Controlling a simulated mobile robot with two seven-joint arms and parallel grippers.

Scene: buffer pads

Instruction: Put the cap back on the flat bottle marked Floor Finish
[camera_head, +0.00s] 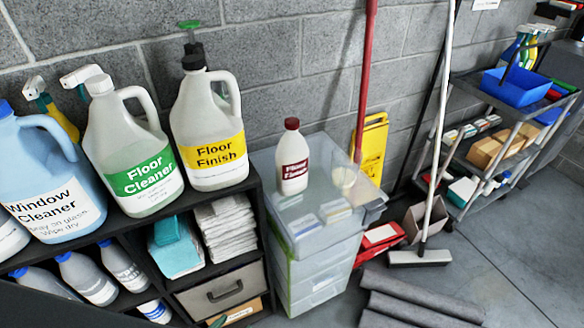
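A large off-white jug with a handle and a yellow label reading Floor Finish (208,128) stands upright on the black shelf unit's top. A black cap (193,62) sits at its mouth; I cannot tell whether it is seated fully. A smaller white bottle (293,160) stands upright on the clear plastic drawer unit; its dark red label is too small to read surely. A dark red cap (292,124) is on its neck. A pale round object (344,177) is beside it; I cannot tell what it is. Neither of my grippers is in view.
The Floor Cleaner jug (135,150) and Window Cleaner jug (50,180) crowd the shelf unit's top (228,190). The drawer unit (320,245) stands to its right. A broom (420,257), grey rolls (420,300) and a loaded cart (520,125) are farther right.

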